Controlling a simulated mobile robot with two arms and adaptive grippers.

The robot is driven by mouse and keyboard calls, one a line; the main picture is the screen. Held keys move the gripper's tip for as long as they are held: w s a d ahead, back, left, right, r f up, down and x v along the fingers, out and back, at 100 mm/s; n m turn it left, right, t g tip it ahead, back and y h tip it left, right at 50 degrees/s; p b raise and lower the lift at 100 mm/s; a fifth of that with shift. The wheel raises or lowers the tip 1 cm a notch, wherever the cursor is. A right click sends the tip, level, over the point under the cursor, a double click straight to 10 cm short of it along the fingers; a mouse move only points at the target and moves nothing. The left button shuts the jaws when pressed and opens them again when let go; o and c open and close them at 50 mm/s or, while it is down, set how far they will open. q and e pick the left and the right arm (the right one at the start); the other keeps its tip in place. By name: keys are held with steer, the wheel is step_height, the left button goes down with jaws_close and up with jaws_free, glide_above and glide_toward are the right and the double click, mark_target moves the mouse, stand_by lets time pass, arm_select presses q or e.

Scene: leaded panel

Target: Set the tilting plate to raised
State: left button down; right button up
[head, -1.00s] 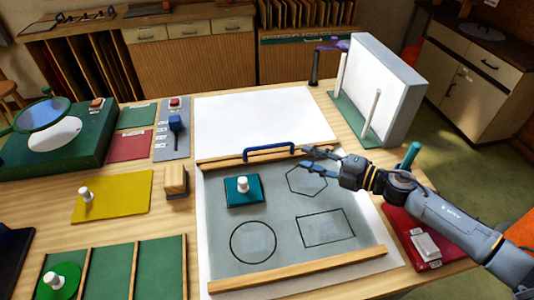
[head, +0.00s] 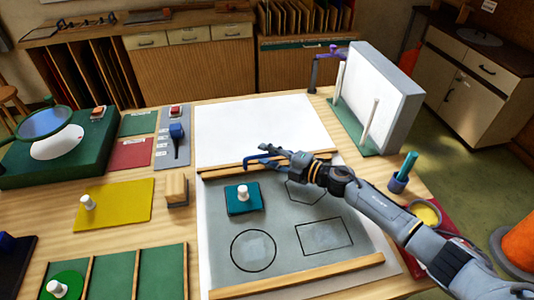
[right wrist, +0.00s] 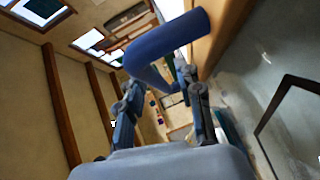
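The tilting plate (head: 285,215) is a grey panel with black outlines, lying flat between two wooden rails in the head view. Its blue handle (head: 249,162) is at the far rail and is partly hidden by my gripper. My right gripper (head: 276,153) is at this handle, its arm reaching in from the right. In the right wrist view the handle (right wrist: 172,40) looms large in front of the right gripper (right wrist: 165,105). The two fingers are spread apart, and I cannot tell whether they touch the handle. My left gripper is not in view.
A teal piece with a white knob (head: 242,199) lies on the plate. A white sheet (head: 260,120) lies beyond it. An upright white panel (head: 380,95) stands at the back right. A cup with a teal stick (head: 401,176) and a yellow-topped round item (head: 425,213) are near my right arm.

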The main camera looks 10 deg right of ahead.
steer(key=shift+w+a, duration=0.15)
steer(key=shift+f, duration=0.1)
jaws_close()
